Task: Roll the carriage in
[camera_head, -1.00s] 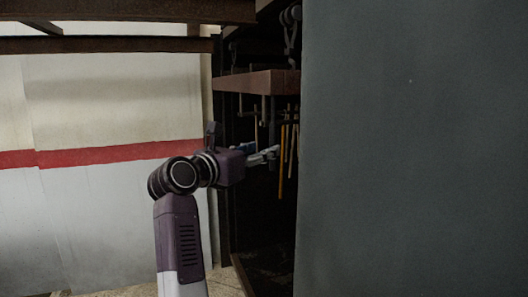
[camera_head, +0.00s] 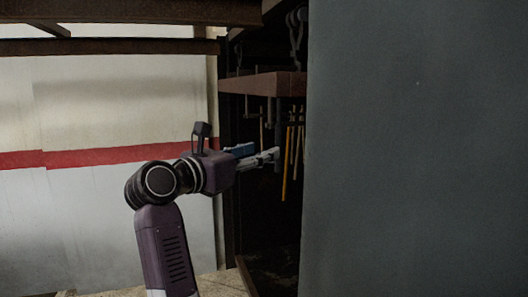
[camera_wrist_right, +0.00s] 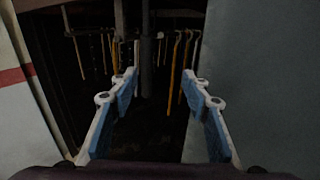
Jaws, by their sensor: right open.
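The carriage appears to be the reddish-brown beam (camera_head: 262,83) hanging from dark hooks (camera_head: 297,30) in the dark opening, with several thin rods (camera_head: 287,160) hanging below it, some yellow. My right gripper (camera_head: 259,156) is open, below the beam and left of the yellow rods. In the right wrist view, its blue-padded fingers (camera_wrist_right: 161,88) stand wide apart with nothing clearly held. A dark vertical post (camera_wrist_right: 147,50) and hanging yellow rods (camera_wrist_right: 174,72) show beyond the fingers. The beam's right end is hidden behind a grey panel. My left gripper is not in view.
A large grey panel (camera_head: 415,150) fills the right side, close to the opening. Dark overhead beams (camera_head: 110,46) run across the top left. A pale wall with a red stripe (camera_head: 90,155) stands at the left, with open room before it.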

